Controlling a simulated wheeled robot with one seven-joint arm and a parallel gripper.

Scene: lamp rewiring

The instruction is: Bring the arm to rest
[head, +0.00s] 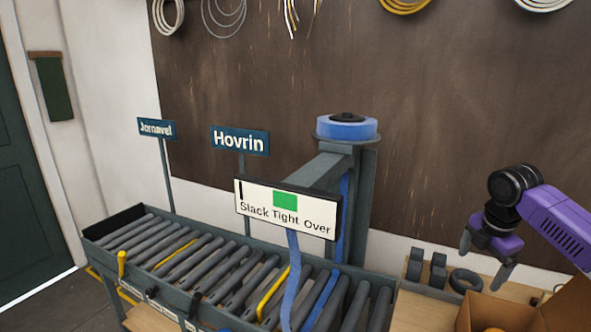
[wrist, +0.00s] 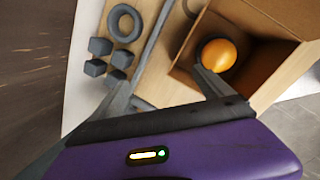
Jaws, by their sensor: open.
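My gripper (head: 483,262) hangs at the right of the head view, at the end of my purple arm (head: 560,225). Its fingers are spread and point down, with nothing between them. It is above the wooden bench, near the grey ring and the open cardboard box. In the wrist view my gripper (wrist: 163,88) also shows its fingers apart and empty. One finger overlaps the edge of the box opening in that picture. The inside of the box is only partly visible in the head view.
A cardboard box (wrist: 262,75) holds an orange ball (wrist: 218,54). Grey blocks (head: 415,264) and a grey ring (head: 465,281) lie on the bench. A roller conveyor (head: 215,265), a "Slack Tight Over" panel (head: 262,209) and a post with a blue roll (head: 346,129) stand left.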

